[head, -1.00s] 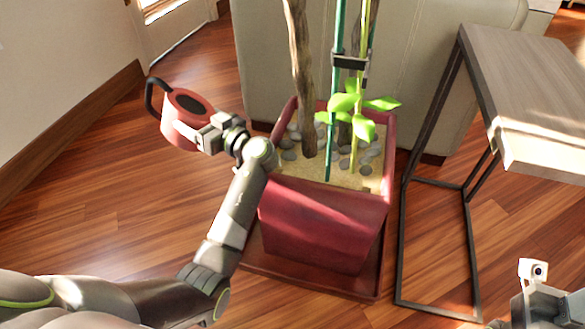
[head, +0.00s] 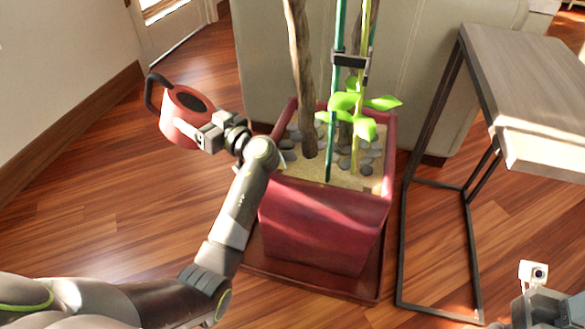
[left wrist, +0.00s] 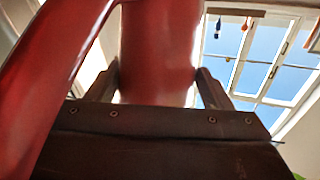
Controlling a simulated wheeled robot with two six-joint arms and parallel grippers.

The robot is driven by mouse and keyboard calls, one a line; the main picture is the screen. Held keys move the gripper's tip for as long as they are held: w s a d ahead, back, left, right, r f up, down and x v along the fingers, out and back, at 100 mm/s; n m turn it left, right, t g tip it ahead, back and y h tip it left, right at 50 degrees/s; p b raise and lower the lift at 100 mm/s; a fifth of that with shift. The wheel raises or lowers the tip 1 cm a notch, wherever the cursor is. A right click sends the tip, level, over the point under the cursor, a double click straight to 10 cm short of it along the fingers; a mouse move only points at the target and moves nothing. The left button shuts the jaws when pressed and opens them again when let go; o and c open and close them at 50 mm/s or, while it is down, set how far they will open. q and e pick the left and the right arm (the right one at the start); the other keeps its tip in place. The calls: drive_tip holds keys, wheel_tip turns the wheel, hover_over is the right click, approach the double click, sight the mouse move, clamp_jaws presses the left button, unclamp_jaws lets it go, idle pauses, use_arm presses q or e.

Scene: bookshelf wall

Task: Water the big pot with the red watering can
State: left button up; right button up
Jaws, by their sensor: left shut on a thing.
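The red watering can (head: 174,127) with a dark handle and dark top opening is held up at the left of the big pot, apart from it. My left gripper (head: 203,134) is shut on the can. In the left wrist view the red can (left wrist: 160,60) sits between the two fingers (left wrist: 155,85), with a red part running up at the left. The big pot (head: 325,225) is a square dark-red planter on a red saucer (head: 310,285). It holds sand, grey stones, a trunk and a green-leaved plant on stakes. My right gripper (head: 540,300) shows only partly at the bottom right.
A side table (head: 530,80) with a dark metal frame stands right of the pot. A beige sofa (head: 410,90) is close behind it. A white wall (head: 60,50) is at the left. Wooden floor (head: 130,210) is clear left of the pot.

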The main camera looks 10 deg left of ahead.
use_arm(q)
drive_tip(key=shift+r, duration=0.1)
drive_tip(key=shift+r+b, duration=0.25)
drive_tip(key=shift+b, duration=0.15)
idle(0.8)
drive_tip(key=shift+d+r+y+b, duration=0.15)
drive_tip(key=shift+r+y+b, duration=0.15)
drive_tip(key=shift+b, duration=0.1)
idle(0.7)
drive_tip(key=shift+r+b, duration=0.15)
drive_tip(key=shift+b, duration=0.2)
drive_tip(key=f+h, duration=0.1)
drive_tip(key=f, duration=0.1)
drive_tip(key=f+g+h+p, duration=0.1)
drive_tip(key=f+h, duration=0.1)
drive_tip(key=a+f+n+h+p, duration=0.1)
drive_tip(key=f, duration=0.1)
drive_tip(key=shift+f, duration=0.3)
drive_tip(key=shift+d+f+g+h, duration=0.1)
drive_tip(key=shift+f+g+h, duration=0.2)
drive_tip(key=shift+f+h, duration=0.1)
drive_tip(key=shift+w, duration=0.1)
